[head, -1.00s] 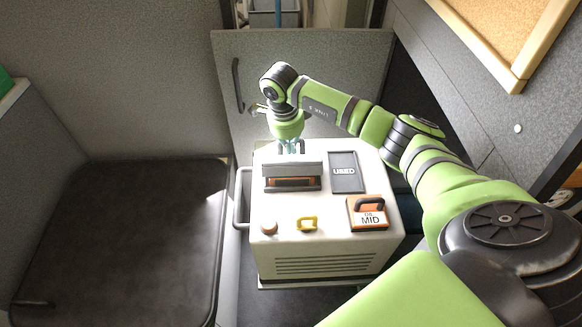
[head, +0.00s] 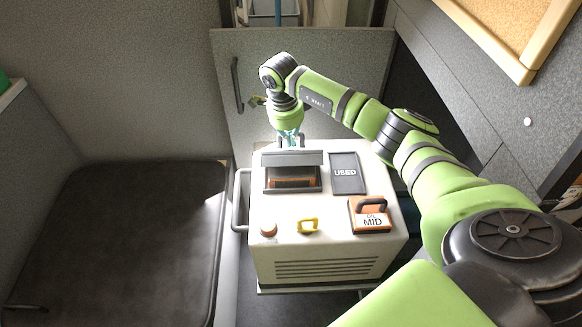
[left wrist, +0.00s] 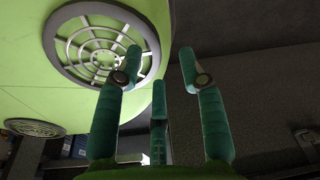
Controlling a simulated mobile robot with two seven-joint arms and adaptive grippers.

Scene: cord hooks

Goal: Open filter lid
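The filter lid (head: 292,158) is a grey flap on top of the white machine (head: 335,232). It stands tilted up, with its front edge raised. The opening below it shows an orange-brown filter (head: 292,183). My right gripper (head: 291,139) points down at the lid's dark handle (head: 302,141), behind the lid's upper edge. Its teal fingers appear closed around the handle; the fingertips are partly hidden. My left gripper (left wrist: 158,65) shows only in the left wrist view. Its teal fingers are spread, with nothing between them, near my own green body.
A dark padded seat (head: 120,235) is at left; a grey panel (head: 345,75) stands behind.

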